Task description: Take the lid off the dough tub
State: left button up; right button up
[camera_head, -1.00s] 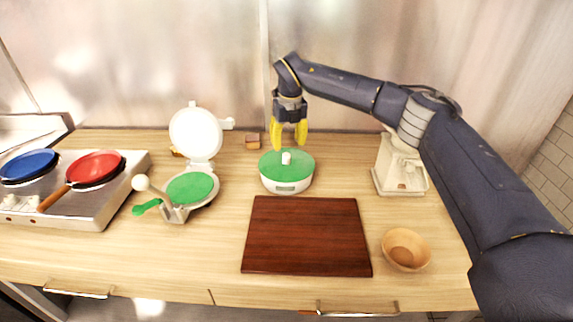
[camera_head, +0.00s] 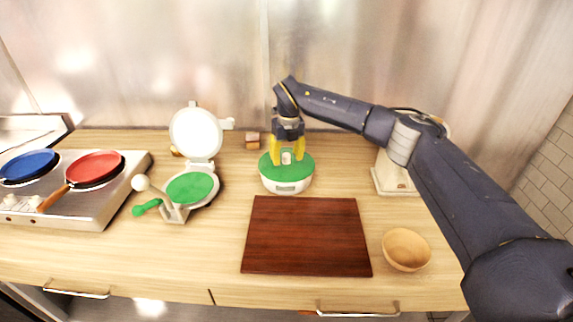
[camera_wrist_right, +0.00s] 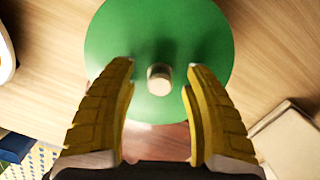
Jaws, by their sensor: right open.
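The dough tub (camera_head: 288,187) is a round white container on the counter, behind the cutting board. Its green lid (camera_head: 303,172) is on top and has a small pale knob (camera_head: 286,156) in the middle. My right gripper (camera_head: 287,160) points down over the lid, open, with its yellow fingers on either side of the knob. In the right wrist view the knob (camera_wrist_right: 159,79) lies between and slightly beyond the fingertips of the open right gripper (camera_wrist_right: 161,72), apart from both. The green lid (camera_wrist_right: 115,40) fills the upper middle there. My left gripper is not in view.
A dark red cutting board (camera_head: 307,236) lies in front of the tub. A wooden bowl (camera_head: 406,249) is at the right. An open press (camera_head: 196,134) with a green plate stands left, beside a stove (camera_head: 120,188) with blue and red pans. A cream appliance (camera_head: 395,180) stands right.

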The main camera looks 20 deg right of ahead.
grip_shut()
dwell(0.3)
jog(key=shift+r, duration=0.15)
dwell(0.3)
